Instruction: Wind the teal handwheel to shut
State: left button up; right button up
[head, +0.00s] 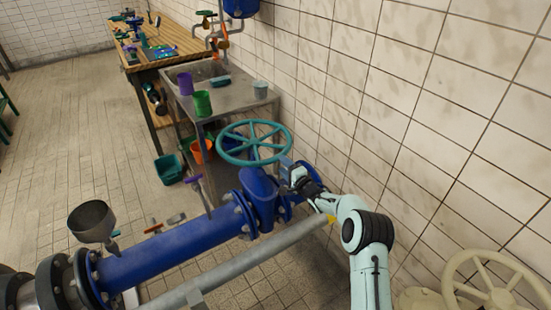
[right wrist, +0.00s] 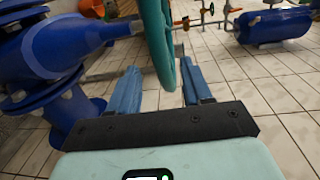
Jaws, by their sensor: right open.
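The teal handwheel (head: 222,150) sits level on top of the blue valve (head: 258,187) in the pipe, in the middle of the head view. My right gripper (head: 287,163) is at the near right side of its rim, just below it. In the right wrist view, the rim of the handwheel (right wrist: 160,38) comes down between the two blue fingers of my open right gripper (right wrist: 160,72). I cannot tell whether either finger touches it. The blue valve (right wrist: 65,45) fills the left of that view. My left gripper is not in view.
A grey pipe (head: 250,257) runs in front of the blue pipe (head: 165,248). The tiled wall (head: 420,120) stands close on the right. A cream handwheel (head: 490,290) is at lower right. A metal sink table (head: 235,97) with cups stands behind the valve.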

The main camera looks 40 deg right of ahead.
aim_at(276, 156)
jog(key=shift+w+d+f+p, duration=0.1)
jog(key=shift+w+d+p, duration=0.1)
jog(key=shift+w, duration=0.85)
jog(key=shift+w+d+f+p, duration=0.1)
jog(key=shift+w+p, duration=0.15)
jog(key=shift+w, duration=0.75)
jog(key=shift+w+d+p, duration=0.1)
jog(key=shift+w+p, duration=0.1)
jog(key=shift+w, duration=0.85)
grip_shut()
